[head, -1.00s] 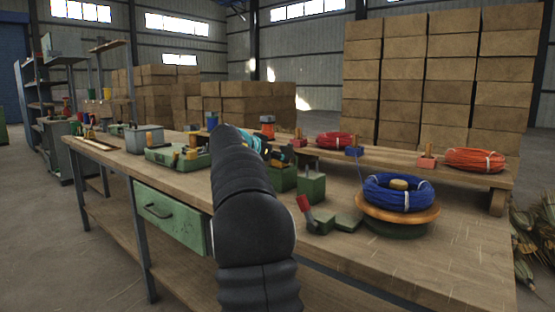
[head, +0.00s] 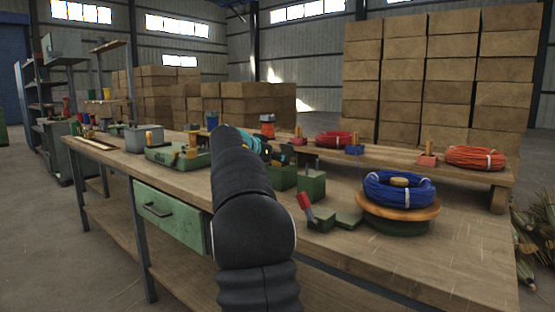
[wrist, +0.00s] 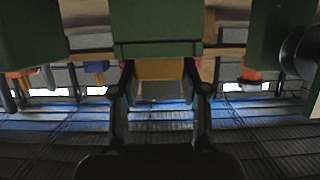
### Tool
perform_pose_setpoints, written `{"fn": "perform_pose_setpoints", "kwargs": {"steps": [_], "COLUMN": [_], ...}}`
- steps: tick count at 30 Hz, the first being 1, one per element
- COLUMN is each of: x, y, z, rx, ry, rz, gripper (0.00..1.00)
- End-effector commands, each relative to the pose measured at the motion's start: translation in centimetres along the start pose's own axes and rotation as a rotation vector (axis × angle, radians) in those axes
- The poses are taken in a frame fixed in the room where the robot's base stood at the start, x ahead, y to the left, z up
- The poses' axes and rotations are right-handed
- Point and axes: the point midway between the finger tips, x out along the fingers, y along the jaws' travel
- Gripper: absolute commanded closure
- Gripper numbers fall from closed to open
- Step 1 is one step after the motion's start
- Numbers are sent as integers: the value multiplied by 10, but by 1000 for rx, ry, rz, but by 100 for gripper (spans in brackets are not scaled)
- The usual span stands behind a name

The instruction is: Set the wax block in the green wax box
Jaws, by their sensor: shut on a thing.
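My gripper (wrist: 161,82) shows in the wrist view with its two dark fingers on either side of a tan-yellow block, which looks like the wax block (wrist: 160,69). A green box face (wrist: 157,27) is just beyond the fingertips, and I cannot tell whether they touch. In the head view my thick black arm hides most of the gripper and the block. Green boxes (head: 312,186) stand just right of my arm, and a low green tray (head: 165,155) with amber pieces is left of it. I cannot tell surely which is the wax box.
A blue wire coil (head: 399,190) lies on a round wooden turntable (head: 420,212) at the right. A red-handled lever (head: 304,203) stands near the green boxes. A raised shelf (head: 465,174) carries red and orange coils. The front right of the workbench (head: 400,265) is clear.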

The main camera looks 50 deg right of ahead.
Motion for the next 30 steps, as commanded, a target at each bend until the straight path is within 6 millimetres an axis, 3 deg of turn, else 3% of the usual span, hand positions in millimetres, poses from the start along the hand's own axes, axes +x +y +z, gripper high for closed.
{"fn": "perform_pose_setpoints", "kwargs": {"steps": [7,8,9,19,30], "x": [2,1,1,-1,-25], "y": [0,0,0,0,0], "z": [4,3,3,4,4], "rx": [0,0,0,0,0], "ry": [0,0,0,0,1], "rz": [0,0,0,-1,-2], "gripper": [86,48,45,45,45]}}
